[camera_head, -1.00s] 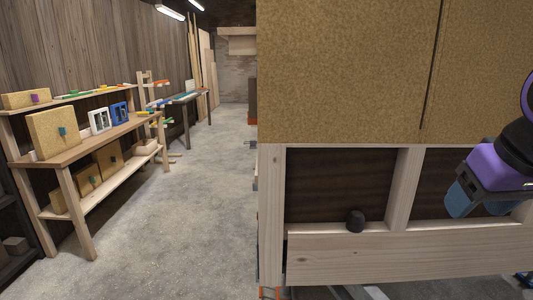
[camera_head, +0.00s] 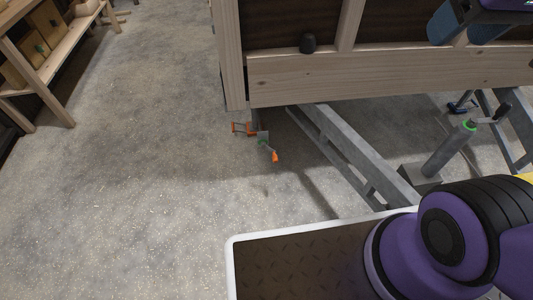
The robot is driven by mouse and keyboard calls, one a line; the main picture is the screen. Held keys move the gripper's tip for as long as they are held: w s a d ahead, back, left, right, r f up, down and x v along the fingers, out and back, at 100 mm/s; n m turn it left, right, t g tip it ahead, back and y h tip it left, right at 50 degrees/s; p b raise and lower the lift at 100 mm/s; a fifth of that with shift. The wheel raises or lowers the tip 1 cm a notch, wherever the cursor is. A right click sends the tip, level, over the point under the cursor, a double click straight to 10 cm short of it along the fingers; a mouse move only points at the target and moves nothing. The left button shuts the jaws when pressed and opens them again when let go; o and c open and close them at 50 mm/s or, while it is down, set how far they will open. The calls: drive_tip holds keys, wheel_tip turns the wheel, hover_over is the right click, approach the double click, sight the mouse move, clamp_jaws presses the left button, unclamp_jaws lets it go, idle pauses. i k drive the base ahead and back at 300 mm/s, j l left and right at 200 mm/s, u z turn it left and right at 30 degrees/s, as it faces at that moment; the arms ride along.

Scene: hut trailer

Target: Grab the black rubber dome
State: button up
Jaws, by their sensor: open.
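The black rubber dome (camera_head: 308,43) is a small dark rounded thing. It sits at the top edge of a pale wooden beam (camera_head: 390,78) on the trailer frame, in the upper middle of the head view. My gripper (camera_head: 462,24) shows at the upper right, partly cut off by the picture's top edge, with blue-grey fingers apart and nothing seen between them. It is to the right of the dome and clear of it.
A wooden shelf bench (camera_head: 60,45) stands at the upper left. Orange-handled clamps (camera_head: 262,142) are below the frame's left corner. Grey metal trailer bars (camera_head: 345,155) run under the beam. The concrete floor (camera_head: 120,190) at left is open.

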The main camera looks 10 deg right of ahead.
sight(308, 42)
drive_tip(key=i+j, duration=0.9)
drive_tip(key=i+l+z, duration=0.05)
drive_tip(key=i, duration=0.05)
